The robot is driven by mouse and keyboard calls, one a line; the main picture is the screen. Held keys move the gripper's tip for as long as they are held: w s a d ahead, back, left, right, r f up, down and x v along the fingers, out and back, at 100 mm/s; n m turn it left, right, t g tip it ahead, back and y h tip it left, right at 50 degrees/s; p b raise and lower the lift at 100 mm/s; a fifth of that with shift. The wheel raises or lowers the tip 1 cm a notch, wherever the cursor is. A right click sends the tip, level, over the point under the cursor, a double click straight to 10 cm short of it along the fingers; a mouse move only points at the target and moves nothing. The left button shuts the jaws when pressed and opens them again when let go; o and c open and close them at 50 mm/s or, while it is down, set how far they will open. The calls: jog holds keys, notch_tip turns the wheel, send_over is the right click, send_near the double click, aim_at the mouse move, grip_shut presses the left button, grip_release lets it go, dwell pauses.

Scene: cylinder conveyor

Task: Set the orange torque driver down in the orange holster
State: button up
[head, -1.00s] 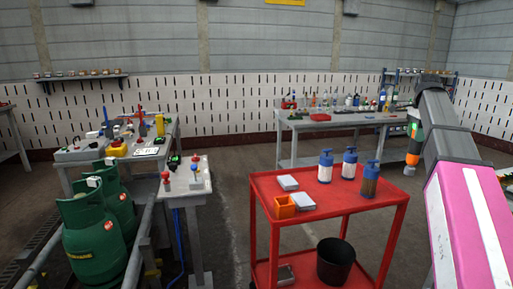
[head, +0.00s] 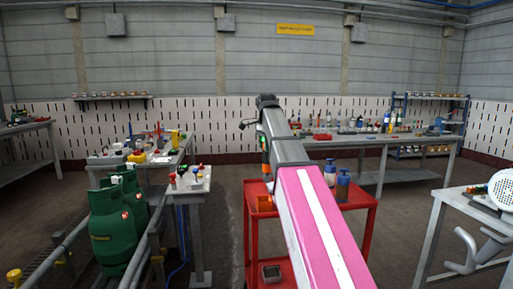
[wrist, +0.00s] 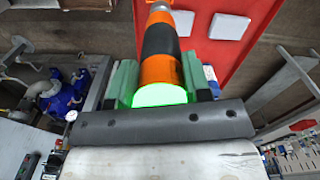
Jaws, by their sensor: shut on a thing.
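My gripper (wrist: 160,85) is shut on the orange torque driver (wrist: 158,70), which has a black band around its middle and a glowing green end near the jaws. In the head view the driver (head: 266,168) hangs roughly upright below my wrist, its lower end just above the orange holster (head: 264,204) in the picture. The holster is a small open box on the left part of the red cart's top (head: 350,190). The gap between driver and holster cannot be judged exactly. I cannot make out the holster in the wrist view.
Two pale boxes lie on the cart in the wrist view, one of them here (wrist: 229,26). Blue-topped pump bottles (head: 342,186) stand on the cart, partly behind my arm. A grey stand (head: 192,187) with small items is at left, beside green gas cylinders (head: 108,228).

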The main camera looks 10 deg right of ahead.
jog(key=shift+a, duration=0.75)
jog(key=shift+f, duration=2.6)
jog(key=shift+f, duration=2.6)
jog(key=shift+f, duration=1.5)
